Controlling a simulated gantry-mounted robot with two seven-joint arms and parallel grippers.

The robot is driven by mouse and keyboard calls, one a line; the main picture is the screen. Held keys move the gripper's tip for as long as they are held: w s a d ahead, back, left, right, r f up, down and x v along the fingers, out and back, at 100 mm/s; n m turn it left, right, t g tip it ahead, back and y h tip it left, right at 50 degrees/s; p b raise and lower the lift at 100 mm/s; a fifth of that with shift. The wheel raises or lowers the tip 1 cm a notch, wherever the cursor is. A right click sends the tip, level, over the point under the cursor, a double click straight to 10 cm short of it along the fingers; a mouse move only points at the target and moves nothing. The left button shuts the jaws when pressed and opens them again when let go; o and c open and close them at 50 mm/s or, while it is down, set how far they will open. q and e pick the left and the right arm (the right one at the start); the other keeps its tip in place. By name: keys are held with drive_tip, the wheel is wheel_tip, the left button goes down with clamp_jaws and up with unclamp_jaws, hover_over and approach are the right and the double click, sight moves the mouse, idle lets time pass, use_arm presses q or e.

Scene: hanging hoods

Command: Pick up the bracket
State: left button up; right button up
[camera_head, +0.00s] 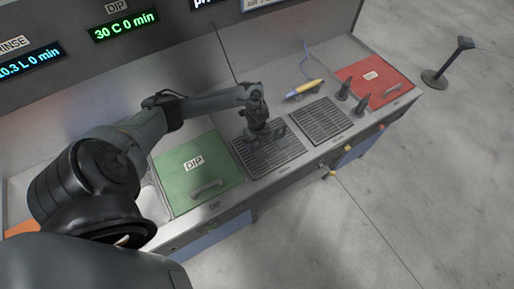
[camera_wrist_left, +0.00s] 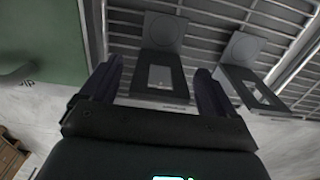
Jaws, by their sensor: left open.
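Two dark grey L-shaped brackets show in the left wrist view. The nearer bracket (camera_wrist_left: 165,52) has a round mark on one plate and a rectangular opening in the other. It stands between the two fingers of my open left gripper (camera_wrist_left: 157,88), with visible gaps at the sides. The second bracket (camera_wrist_left: 238,52) stands to the right, outside the fingers. In the head view my left gripper (camera_head: 261,136) is low over the left slatted rack (camera_head: 268,160), and it partly hides the brackets. I cannot tell whether the fingers touch the bracket. My right gripper is out of view.
A green DIP lid (camera_head: 180,178) with a handle lies left of the rack. A second slatted rack (camera_head: 322,122), dark upright pieces (camera_head: 362,103), a yellow tool (camera_head: 304,89) and a red lid (camera_head: 378,82) are to the right. The wall with displays rises behind.

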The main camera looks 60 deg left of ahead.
use_arm(q)
clamp_jaws()
idle(0.4)
drive_tip(key=shift+r, duration=0.15)
